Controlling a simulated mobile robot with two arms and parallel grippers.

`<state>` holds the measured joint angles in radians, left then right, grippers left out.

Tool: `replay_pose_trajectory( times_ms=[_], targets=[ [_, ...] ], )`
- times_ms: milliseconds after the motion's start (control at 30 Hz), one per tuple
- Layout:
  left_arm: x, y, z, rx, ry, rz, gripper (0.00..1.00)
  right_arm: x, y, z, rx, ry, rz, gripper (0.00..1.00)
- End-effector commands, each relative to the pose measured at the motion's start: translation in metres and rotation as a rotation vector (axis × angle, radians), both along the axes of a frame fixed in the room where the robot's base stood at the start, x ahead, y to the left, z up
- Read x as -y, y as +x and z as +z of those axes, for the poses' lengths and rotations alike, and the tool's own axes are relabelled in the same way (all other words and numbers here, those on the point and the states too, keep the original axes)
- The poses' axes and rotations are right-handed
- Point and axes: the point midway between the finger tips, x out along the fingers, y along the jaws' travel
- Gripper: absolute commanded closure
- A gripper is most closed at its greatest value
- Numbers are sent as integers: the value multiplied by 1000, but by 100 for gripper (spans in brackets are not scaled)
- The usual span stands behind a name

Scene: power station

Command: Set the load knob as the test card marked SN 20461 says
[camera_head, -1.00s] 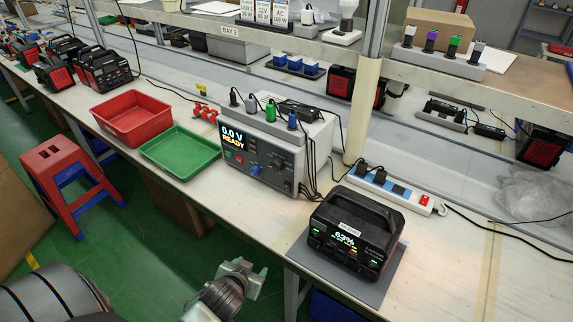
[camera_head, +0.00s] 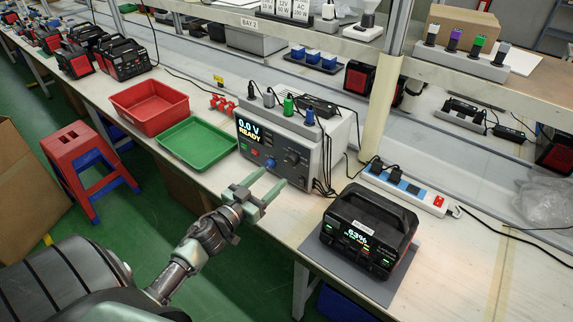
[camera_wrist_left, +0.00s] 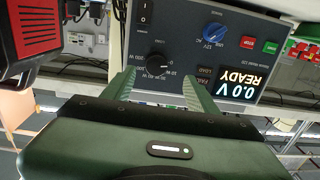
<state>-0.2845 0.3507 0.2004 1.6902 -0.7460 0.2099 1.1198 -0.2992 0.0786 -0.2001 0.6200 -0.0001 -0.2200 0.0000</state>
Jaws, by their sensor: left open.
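The grey test unit (camera_head: 262,150) stands on the bench, its display reading 0.0 V READY. Its black load knob (camera_head: 291,157) has a watt scale; in the left wrist view the load knob (camera_wrist_left: 158,63) appears upside down, its exact setting too small to read surely. A blue knob (camera_wrist_left: 215,33) sits beside it. My left gripper (camera_head: 275,177) is open and empty, in front of the panel; in the wrist view its fingers stand either side of the load knob, apparently short of it. Test cards (camera_head: 292,10) stand on the shelf, cut off at the top, serial numbers unreadable.
A black power station (camera_head: 368,230) showing 63% sits on a grey mat (camera_head: 400,284) at right. A green tray (camera_head: 196,143) and a red tray (camera_head: 150,106) lie left of the unit. Cables hang at its right side. A power strip (camera_head: 405,188) lies behind.

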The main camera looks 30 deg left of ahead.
Motion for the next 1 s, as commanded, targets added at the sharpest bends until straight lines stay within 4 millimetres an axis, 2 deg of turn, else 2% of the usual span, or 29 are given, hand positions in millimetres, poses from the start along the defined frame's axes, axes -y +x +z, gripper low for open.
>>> replay_pose_trajectory(
  times_ms=[167,400,600,967,1000],
  targets=[
    [2,11,3,12,-7,-37,42,0,0,2,0,0,0,64],
    [5,49,3,12,-8,-35,42,0,0,6,0,-1,0,64],
    [7,73,2,12,-8,-34,42,1,0,6,0,-1,0,64],
    [8,79,1,11,-7,-35,42,2,0,7,-1,-2,1,64],
    [8,79,1,11,-7,-35,50,2,0,7,-1,-2,1,64]
  ],
)
